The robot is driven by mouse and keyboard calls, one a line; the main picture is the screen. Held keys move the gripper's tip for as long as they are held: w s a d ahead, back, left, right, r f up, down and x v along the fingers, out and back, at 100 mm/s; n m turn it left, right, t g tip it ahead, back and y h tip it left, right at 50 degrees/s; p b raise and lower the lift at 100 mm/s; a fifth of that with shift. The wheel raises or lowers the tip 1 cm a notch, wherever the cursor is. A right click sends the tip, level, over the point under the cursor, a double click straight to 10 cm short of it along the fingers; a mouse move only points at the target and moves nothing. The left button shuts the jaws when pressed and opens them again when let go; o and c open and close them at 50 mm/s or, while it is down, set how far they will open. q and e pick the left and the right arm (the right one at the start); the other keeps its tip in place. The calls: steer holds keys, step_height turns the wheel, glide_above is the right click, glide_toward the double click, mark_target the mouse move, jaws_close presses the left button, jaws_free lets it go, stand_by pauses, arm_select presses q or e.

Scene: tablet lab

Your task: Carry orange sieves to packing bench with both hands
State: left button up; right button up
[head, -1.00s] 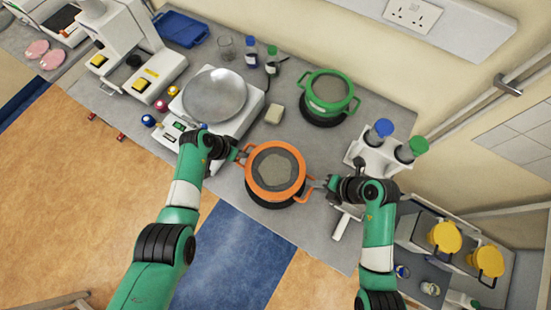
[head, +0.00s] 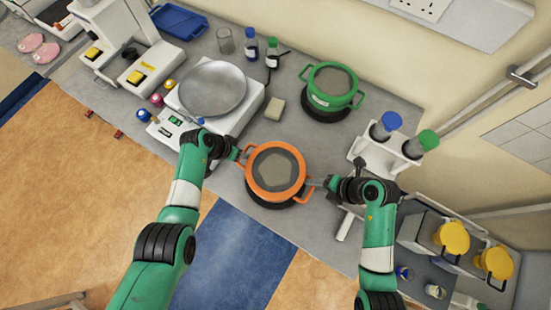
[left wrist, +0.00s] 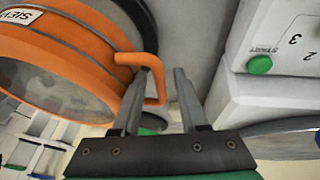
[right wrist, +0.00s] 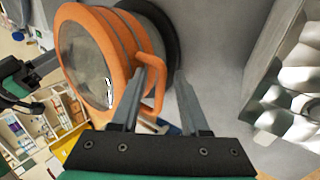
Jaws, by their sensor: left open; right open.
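The orange sieves (head: 275,171) sit on a black round base on the grey bench, with a loop handle on each side and greyish material inside. They also show in the left wrist view (left wrist: 100,40) and the right wrist view (right wrist: 115,50). My left gripper (head: 238,155) is at the left handle; in the left wrist view its open fingers (left wrist: 165,80) stand either side of the handle bar. My right gripper (head: 318,183) is at the right handle; its open fingers (right wrist: 168,75) straddle that handle. I cannot tell whether any finger touches.
A balance with a silver pan (head: 212,88) stands left of the sieves. A green sieve (head: 331,88) is behind, and a white rack with blue- and green-capped tubes (head: 380,150) is at the right. A small beige block (head: 275,109) lies between.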

arm_select(q)
steer(key=v, duration=1.2)
arm_select(e)
steer(key=v, duration=0.7)
steer(key=shift+r, duration=0.25)
steer(key=shift+d, duration=0.1)
